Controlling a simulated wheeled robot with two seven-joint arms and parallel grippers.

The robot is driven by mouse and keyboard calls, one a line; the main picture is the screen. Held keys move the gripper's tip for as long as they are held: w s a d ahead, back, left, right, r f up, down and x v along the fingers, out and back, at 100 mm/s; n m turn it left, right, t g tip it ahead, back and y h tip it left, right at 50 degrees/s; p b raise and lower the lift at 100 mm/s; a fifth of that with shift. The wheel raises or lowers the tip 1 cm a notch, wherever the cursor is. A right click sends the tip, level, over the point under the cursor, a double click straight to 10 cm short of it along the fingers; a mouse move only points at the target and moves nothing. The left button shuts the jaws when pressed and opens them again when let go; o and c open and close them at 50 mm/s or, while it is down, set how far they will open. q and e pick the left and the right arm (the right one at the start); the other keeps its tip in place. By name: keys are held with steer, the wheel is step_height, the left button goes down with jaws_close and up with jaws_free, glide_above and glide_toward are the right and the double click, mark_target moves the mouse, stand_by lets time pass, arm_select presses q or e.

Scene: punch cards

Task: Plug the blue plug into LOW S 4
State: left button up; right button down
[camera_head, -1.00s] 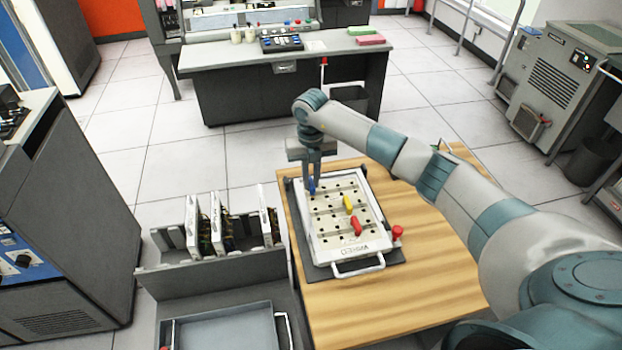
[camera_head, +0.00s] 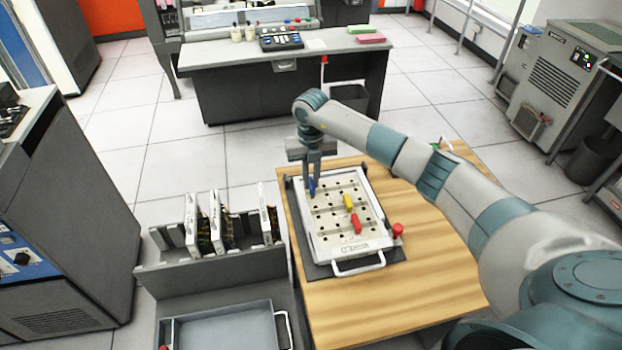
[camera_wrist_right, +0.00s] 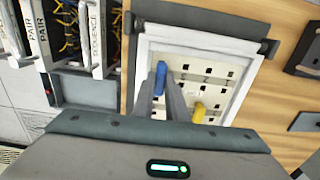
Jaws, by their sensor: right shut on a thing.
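The plug board (camera_head: 320,250) is a white framed panel with rows of holes on a wooden table. The blue plug (camera_head: 311,186) stands at the board's far left corner. My right gripper (camera_head: 313,178) is shut on the blue plug over the board; the wrist view shows the plug (camera_wrist_right: 160,78) at the fingertips (camera_wrist_right: 164,92). Whether the plug's tip is inside a hole cannot be told. A yellow plug (camera_head: 348,201) and a red plug (camera_head: 355,223) stand on the board. My left gripper is out of view.
A red knob (camera_head: 398,230) stands right of the board. A grey rack with upright card modules (camera_head: 220,225) and an empty tray (camera_head: 225,330) lie to the left. The wooden table (camera_head: 420,285) is clear at the front right.

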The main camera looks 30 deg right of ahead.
mark_target(312, 182)
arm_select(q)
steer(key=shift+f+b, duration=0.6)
arm_select(e)
steer(key=shift+f, duration=0.75)
stand_by(0.3)
steer(key=c, duration=1.7)
jaws_free()
steer(key=shift+w+r, duration=0.2)
steer(key=shift+r, duration=0.45)
arm_select(q)
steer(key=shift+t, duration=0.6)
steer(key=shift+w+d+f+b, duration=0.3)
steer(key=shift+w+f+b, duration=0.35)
steer(key=shift+b, duration=0.15)
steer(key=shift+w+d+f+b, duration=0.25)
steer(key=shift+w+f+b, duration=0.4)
steer(key=shift+b, duration=0.2)
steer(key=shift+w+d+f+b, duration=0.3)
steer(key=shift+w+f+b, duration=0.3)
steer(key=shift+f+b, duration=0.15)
arm_select(e)
steer(key=shift+s+d+r, duration=0.15)
steer(key=shift+r, duration=3.85)
steer(key=shift+s+d+r, duration=0.1)
steer(key=shift+s+r, duration=0.05)
steer(key=shift+r, duration=3.85)
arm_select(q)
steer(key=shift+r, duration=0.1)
